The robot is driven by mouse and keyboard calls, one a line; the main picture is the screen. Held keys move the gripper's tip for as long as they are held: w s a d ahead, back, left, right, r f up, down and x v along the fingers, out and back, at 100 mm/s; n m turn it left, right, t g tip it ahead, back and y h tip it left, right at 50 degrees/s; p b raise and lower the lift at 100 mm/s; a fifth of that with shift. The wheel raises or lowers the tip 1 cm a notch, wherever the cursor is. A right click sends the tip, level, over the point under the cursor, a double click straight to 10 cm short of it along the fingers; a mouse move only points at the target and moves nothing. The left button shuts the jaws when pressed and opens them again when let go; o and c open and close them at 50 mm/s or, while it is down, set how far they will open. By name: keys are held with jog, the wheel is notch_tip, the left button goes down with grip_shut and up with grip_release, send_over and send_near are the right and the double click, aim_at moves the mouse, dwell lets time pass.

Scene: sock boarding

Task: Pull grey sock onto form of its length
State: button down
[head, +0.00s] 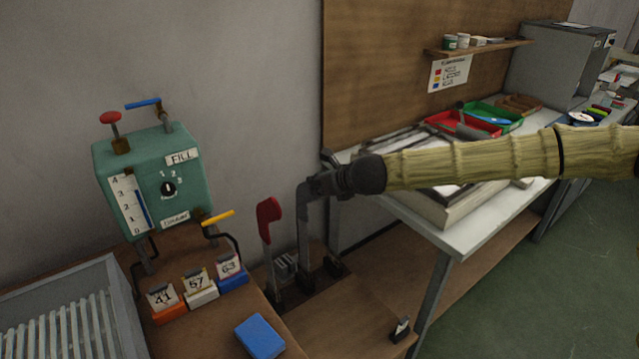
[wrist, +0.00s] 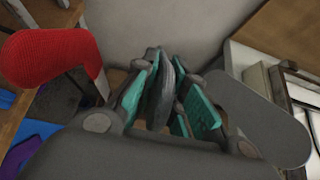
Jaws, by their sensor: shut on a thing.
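My gripper (head: 322,186) is at the top of an upright grey form (head: 304,240) in the head view. In the wrist view my gripper (wrist: 168,92) is shut on a dark grey piece between its teal pads; it looks like the grey sock (wrist: 162,90), but its outline is mostly hidden by the fingers. A flat grey rounded foot shape (wrist: 265,118), seemingly the form, lies just right of the fingers. How far the sock covers it, I cannot tell. A red sock (head: 268,210) sits on the form to the left; it also shows in the wrist view (wrist: 50,57).
A teal machine (head: 148,175) with levers stands left, above number cards 41, 57 and 63 on coloured blocks (head: 200,290). A blue block (head: 260,337) lies in front. A white-topped table (head: 470,240) with trays stands right, beneath my arm. A grey slatted bin (head: 115,300) is at lower left.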

jog(key=shift+f+b, duration=0.35)
jog(key=shift+f, duration=0.2)
jog(key=c, duration=1.4)
grip_release()
jog(key=shift+r, duration=0.1)
jog(key=v, duration=1.2)
